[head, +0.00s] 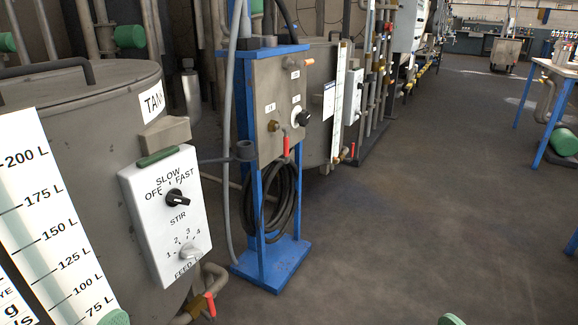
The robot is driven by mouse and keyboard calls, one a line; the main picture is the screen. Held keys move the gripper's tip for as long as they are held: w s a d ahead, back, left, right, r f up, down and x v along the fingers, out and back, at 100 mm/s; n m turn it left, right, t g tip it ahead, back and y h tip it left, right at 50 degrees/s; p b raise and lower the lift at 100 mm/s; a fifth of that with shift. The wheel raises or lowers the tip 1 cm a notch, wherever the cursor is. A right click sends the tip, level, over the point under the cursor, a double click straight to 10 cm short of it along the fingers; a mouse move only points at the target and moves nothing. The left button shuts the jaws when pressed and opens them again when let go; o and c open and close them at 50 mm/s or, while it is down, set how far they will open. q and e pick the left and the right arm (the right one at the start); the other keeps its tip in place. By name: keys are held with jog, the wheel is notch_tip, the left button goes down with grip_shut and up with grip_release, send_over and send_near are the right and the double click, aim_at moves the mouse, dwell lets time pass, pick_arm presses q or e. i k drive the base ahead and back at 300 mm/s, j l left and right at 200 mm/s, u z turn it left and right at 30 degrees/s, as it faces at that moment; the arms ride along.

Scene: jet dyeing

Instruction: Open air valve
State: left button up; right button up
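A grey control panel (262,95) is mounted on a blue stand (243,75) in the middle of the head view. It carries a brass fitting (274,125), a white round dial (297,112), a black knob (303,118) and a red lever (286,146) at its lower edge, hanging down. An orange-tipped fitting (308,62) sticks out at its upper right. The small labels are too small to read, so I cannot tell which part is the air valve. Neither gripper's fingers show; only rounded green parts, apparently mine, edge in at the bottom.
A large grey tank (75,110) with a white switch box (165,215) stands close on the left. A black hose (285,205) hangs coiled on the stand above its blue base (270,265). A red-handled valve (209,303) sits low near the tank. Open floor (420,200) lies to the right.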

aim_at(285, 128)
jog(key=i+l+u, duration=0.1)
jog(key=i+l, duration=0.3)
jog(key=i+l+u, duration=0.1)
jog(key=i+l, duration=0.25)
jog(key=l, duration=0.25)
jog(key=i+l, duration=0.35)
jog(key=l, duration=0.15)
jog(key=u, duration=0.05)
